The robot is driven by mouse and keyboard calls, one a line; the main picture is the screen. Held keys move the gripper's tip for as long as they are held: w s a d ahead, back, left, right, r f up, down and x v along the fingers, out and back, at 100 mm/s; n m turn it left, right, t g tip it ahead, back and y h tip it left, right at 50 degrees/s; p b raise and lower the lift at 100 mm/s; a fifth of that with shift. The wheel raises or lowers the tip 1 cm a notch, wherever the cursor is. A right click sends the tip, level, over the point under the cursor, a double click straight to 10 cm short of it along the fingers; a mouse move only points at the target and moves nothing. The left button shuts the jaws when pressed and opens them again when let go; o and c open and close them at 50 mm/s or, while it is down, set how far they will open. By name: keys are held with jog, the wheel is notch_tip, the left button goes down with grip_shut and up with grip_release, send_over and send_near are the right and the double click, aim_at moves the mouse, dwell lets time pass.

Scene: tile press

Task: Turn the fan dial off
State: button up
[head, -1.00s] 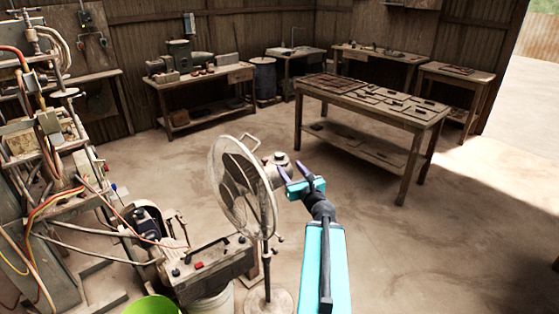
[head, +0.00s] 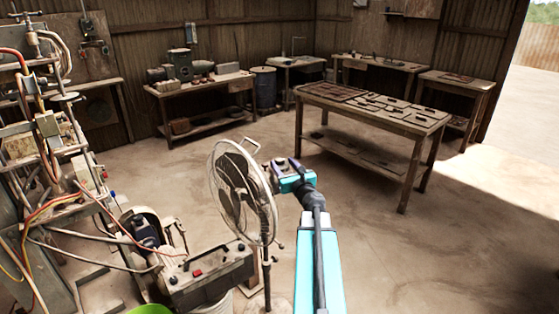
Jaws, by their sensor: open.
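The standing fan (head: 240,195) is at the lower middle of the head view, its round wire cage facing left on a thin pole. My gripper (head: 281,165) is at the back of the fan head, on its right side, with its fingers pointing up and left. The jaws are open. The fan's dial cannot be made out; my gripper covers the top of the fan's rear housing. I cannot tell whether the fingers touch the dial.
A grey control box (head: 212,270) stands left of the fan. The press machine (head: 50,150) with hoses fills the left side. A table with tiles (head: 425,150) stands behind at right. The floor (head: 430,255) at right is clear.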

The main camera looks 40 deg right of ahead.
aim_at(282, 162)
jog(key=shift+p+x, duration=0.45)
jog(key=shift+x, duration=1.7)
jog(key=c, duration=1.1)
